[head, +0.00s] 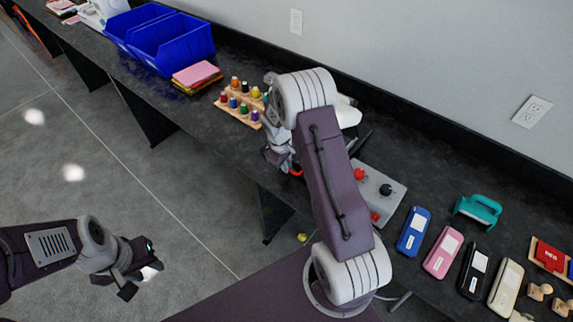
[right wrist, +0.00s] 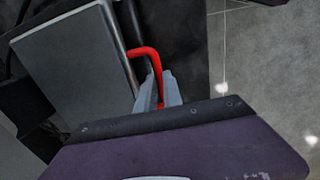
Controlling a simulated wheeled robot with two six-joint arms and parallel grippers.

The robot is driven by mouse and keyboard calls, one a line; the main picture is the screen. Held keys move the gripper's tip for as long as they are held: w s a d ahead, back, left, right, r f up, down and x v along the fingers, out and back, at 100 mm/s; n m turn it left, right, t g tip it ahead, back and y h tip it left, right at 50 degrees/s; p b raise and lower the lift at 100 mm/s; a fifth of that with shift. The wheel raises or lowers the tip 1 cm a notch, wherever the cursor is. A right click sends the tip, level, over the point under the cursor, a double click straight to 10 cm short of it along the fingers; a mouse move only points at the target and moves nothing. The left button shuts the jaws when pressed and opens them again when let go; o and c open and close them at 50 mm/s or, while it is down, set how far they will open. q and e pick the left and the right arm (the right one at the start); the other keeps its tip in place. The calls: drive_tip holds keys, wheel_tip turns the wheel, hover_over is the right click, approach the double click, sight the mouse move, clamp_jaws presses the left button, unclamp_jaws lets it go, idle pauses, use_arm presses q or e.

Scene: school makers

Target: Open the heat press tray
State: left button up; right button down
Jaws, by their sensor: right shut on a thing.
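The heat press is mostly hidden behind my right arm in the head view. A small part of its red handle (head: 296,170) shows near the table's front edge. In the right wrist view, the bent red handle (right wrist: 146,51) stands beside a flat grey slab (right wrist: 75,75), which seems to be part of the press. My right gripper (right wrist: 160,92) is shut on the red handle. In the head view the right gripper (head: 280,155) is partly covered by its own arm. My left gripper (head: 143,272) is open and empty over the floor, well away from the table.
A grey box with red and black knobs (head: 395,178) sits right of my right arm. Thread spools on a wooden rack (head: 238,106) and blue bins (head: 170,42) stand to the left. Several coloured cases (head: 442,252) and a teal-handled tool (head: 478,208) lie at right.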

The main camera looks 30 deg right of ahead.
drive_tip(key=s+a+b, duration=0.1)
drive_tip(key=s+a, duration=0.1)
drive_tip(key=a, duration=0.4)
drive_tip(key=s+a+b, duration=0.2)
drive_tip(key=s+a, duration=0.1)
drive_tip(key=a, duration=0.4)
drive_tip(key=shift+s+a, duration=0.15)
drive_tip(key=shift+s, duration=0.1)
drive_tip(key=c, duration=1.5)
unclamp_jaws()
wheel_tip(320, 180, up, 9)
drive_tip(key=a, duration=0.1)
drive_tip(key=shift+s+a+p, duration=0.25)
drive_tip(key=shift+s+p, duration=0.1)
drive_tip(key=shift+p, duration=0.1)
